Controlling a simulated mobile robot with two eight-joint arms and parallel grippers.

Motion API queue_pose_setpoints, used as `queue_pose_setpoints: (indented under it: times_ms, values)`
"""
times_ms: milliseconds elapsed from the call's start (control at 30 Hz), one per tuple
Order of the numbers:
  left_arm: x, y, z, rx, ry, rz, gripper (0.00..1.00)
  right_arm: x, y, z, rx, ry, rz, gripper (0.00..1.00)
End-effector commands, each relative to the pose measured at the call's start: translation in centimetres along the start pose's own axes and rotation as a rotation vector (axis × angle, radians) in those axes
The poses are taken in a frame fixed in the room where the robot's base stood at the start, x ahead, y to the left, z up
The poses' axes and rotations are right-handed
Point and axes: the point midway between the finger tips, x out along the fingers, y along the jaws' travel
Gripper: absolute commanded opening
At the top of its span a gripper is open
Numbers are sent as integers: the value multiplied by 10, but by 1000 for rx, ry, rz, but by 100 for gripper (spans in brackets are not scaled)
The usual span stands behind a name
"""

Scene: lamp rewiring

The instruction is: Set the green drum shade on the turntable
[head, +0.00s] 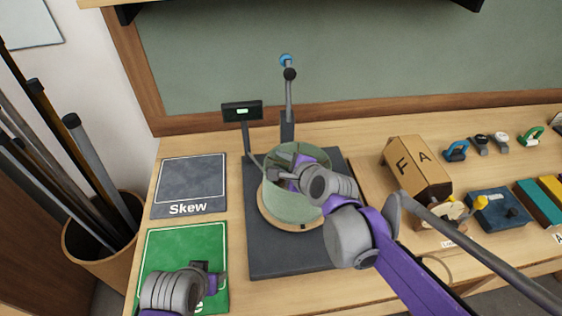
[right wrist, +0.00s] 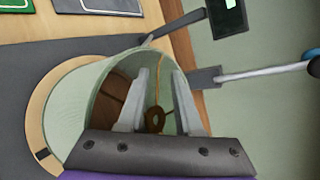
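The pale green drum shade (head: 286,210) stands upright on the round wooden turntable (head: 263,216), on a dark base plate. The shade's open top faces up. In the right wrist view, the shade (right wrist: 88,100) shows a ring fitting inside, with the turntable rim (right wrist: 40,100) around its foot. My right gripper (head: 283,172) is at the shade's top opening. Its two fingers (right wrist: 160,75) are apart, with the shade's interior visible between them. Whether a finger touches the wall is unclear. My left gripper (head: 213,275) is over the green mat, its finger gap unclear.
A small display (head: 242,111) and a post with a blue knob (head: 286,60) stand behind the turntable. A grey mat marked Skew (head: 190,185) and a green mat (head: 185,245) lie left. A wooden box (head: 415,168) and a blue box (head: 498,210) stand right.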

Motion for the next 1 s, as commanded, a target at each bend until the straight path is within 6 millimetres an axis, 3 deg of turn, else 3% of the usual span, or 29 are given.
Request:
queue_pose_setpoints:
  times_ms: [333, 800, 1000]
  values:
    - [-8, 0, -9, 0, 8, 0, 50, -11, -10, 6, -1, 0, -1, 34]
    - [-13, 0, -14, 0, 13, 0, 50, -98, -8, 5, 1, 1, -1, 34]
    - [-15, 0, -16, 0, 15, 0, 50, -119, -8, 5, 0, 0, 0, 34]
